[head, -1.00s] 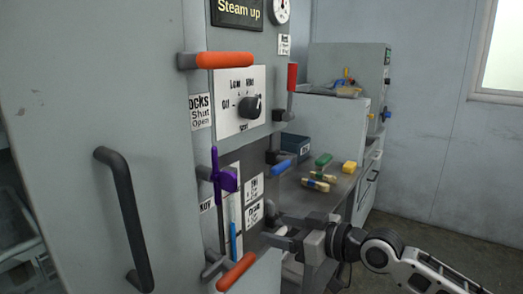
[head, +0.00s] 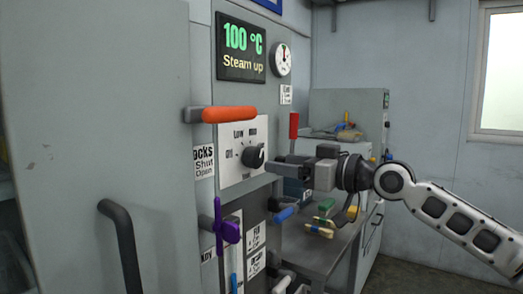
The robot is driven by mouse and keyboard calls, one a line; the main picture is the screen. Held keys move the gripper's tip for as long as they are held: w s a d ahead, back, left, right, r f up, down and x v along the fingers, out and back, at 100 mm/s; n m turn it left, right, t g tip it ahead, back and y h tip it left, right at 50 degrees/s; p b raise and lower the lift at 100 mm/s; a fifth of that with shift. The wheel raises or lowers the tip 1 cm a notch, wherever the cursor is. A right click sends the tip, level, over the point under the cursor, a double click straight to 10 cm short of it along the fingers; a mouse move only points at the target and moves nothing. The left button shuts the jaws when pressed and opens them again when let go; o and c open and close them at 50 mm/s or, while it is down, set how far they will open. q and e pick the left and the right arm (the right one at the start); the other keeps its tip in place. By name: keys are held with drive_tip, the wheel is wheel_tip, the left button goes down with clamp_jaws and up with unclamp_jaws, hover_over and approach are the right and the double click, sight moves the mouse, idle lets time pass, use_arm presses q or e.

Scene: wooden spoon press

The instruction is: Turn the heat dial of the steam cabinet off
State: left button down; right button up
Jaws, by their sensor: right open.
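The heat dial is a black knob (head: 253,156) on a white plate (head: 232,172) on the grey steam cabinet (head: 85,110). The plate carries an off mark at its left and a low mark above. The knob's pointer looks turned away from the off mark, to the right; its exact setting is hard to read. My right gripper (head: 274,166) is open, its fingers just right of the knob and pointing at it. I cannot tell whether they touch it. My left gripper is not in view.
An orange lever (head: 229,114) sticks out above the dial and a purple handle (head: 227,231) below it. A red-handled lever (head: 294,125) stands to the right. A display (head: 241,52) reads 100 °C, Steam up. A bench (head: 318,252) with brushes lies behind my right arm.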

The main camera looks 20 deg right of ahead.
sight(260, 160)
drive_tip(key=p+x, duration=0.1)
drive_tip(key=x, duration=0.5)
drive_tip(key=shift+w+a, duration=0.2)
drive_tip(key=shift+w, duration=0.1)
drive_tip(key=c, duration=1)
